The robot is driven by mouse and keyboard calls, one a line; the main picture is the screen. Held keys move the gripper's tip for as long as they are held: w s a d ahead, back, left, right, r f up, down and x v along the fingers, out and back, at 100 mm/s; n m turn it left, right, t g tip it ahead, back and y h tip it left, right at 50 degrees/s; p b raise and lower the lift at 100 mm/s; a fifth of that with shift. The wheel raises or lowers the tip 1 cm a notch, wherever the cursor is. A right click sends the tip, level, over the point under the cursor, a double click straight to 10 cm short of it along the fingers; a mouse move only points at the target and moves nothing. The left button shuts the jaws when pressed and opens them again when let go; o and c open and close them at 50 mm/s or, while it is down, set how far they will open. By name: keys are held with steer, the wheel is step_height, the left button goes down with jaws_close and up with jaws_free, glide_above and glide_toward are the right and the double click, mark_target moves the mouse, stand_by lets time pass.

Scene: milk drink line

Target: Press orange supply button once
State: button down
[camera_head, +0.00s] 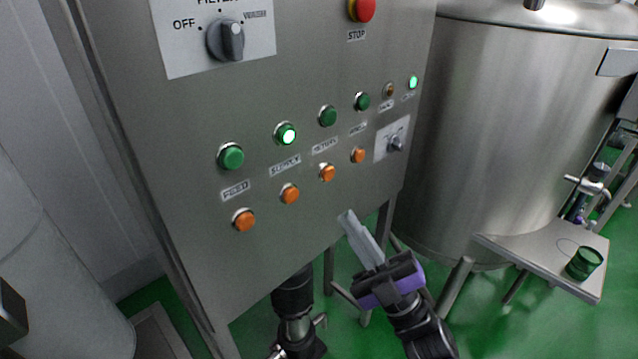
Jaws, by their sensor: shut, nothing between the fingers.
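The orange supply button (289,194) is on the steel control panel (190,245), below a small label that seems to read SUPPLY (285,166). The lit green button (287,134) sits directly above that label. My gripper (348,218) is shut and empty, its pale fingers pointing up and left. In the picture the fingertips are to the right of and slightly below the orange supply button, apart from it. The distance between fingertips and panel is hard to tell.
A rotary switch (394,143), red stop button (362,9) and filter knob (226,40) share the panel. A steel tank (500,130) stands right.

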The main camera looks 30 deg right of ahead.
mark_target(291, 196)
steer(key=shift+s+a+f+n+g+y, duration=0.2)
steer(key=shift+s+a+n+g+y, duration=0.1)
steer(key=shift+n+y, duration=0.2)
steer(key=shift+s+a+f+n+g+y, duration=0.15)
steer(key=shift+s+a+n+g+y, duration=0.1)
steer(key=shift+n+y, duration=0.25)
steer(key=shift+w, duration=0.15)
steer(key=w+a+b, duration=0.2)
steer(key=w, duration=0.6)
steer(key=shift+a, duration=0.4)
steer(key=shift+w+b, duration=0.2)
steer(key=shift+b, duration=0.1)
stand_by(0.9)
steer(key=shift+w+a, duration=0.1)
steer(key=shift+w, duration=0.2)
